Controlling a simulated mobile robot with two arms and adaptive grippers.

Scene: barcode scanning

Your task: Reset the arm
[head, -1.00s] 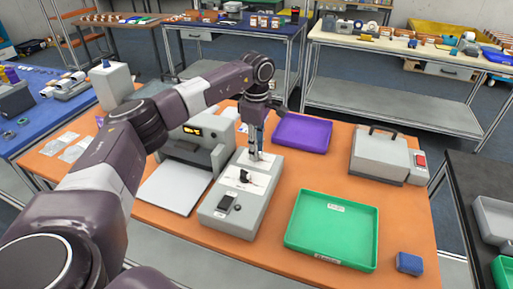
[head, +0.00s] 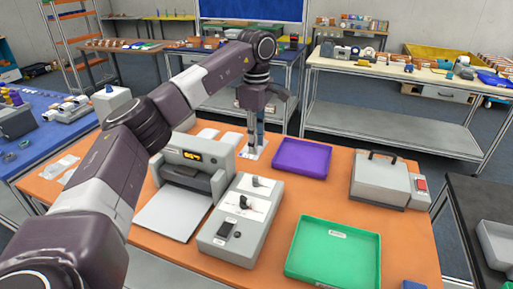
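My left arm reaches in from the left, and its gripper (head: 254,150) points down over the far side of the orange table (head: 400,235). The gripper hangs behind the grey box-shaped device (head: 238,238), apart from it, near a white sheet (head: 247,153). Its fingers are small and dark here, and I cannot tell whether they are open or shut. The grey device has two white patches with dark parts on top and a black display panel. A scanner-like machine (head: 190,178) with a lit orange display stands to its left. My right gripper is not in view.
A purple tray (head: 302,158) lies right of my gripper. A green tray (head: 333,252) lies at the front right, with a blue block (head: 414,285) at the picture's edge. A grey case (head: 380,181) stands at the right. The table between the trays is clear.

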